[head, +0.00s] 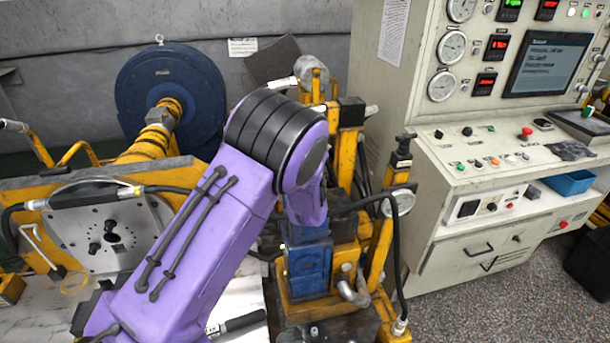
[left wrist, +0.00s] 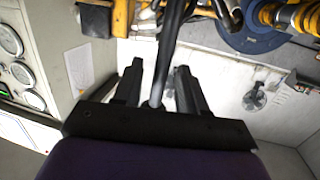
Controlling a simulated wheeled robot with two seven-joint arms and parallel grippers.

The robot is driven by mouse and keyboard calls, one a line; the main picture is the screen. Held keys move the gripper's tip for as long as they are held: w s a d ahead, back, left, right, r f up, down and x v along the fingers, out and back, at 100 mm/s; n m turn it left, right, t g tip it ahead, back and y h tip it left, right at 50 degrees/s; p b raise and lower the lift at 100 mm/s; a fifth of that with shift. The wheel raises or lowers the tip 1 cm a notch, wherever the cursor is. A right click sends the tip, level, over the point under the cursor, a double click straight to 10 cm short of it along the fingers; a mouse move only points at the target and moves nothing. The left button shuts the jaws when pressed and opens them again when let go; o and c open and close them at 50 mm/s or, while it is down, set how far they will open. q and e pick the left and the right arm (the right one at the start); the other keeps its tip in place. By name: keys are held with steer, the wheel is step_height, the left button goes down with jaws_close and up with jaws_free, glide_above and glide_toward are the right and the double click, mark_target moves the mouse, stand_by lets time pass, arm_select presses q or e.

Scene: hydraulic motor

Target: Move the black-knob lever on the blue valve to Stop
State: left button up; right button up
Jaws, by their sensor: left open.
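The blue valve (head: 308,268) stands upright on the yellow frame in the middle of the head view, its upper part partly covered by my purple left arm. The black-knob lever cannot be made out in the head view; my arm may hide it. My left gripper's fingers are hidden behind the arm in the head view. In the left wrist view my left gripper (left wrist: 159,85) is open, with a dark grey rod (left wrist: 167,50) running between its two fingers. I cannot tell whether this rod is the lever or whether a finger touches it. My right gripper is not in view.
A cream control console (head: 465,160) with gauges stands at the right. Yellow posts and black hoses (head: 398,260) crowd around the valve. Open speckled floor (head: 480,305) is at lower right.

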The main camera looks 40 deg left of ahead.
arm_select(q)
steer(key=b+v, duration=0.1)
steer(key=v, duration=0.7)
steer(key=shift+b, duration=0.3)
steer(key=shift+s+r, duration=0.1)
steer(key=shift+s, duration=0.05)
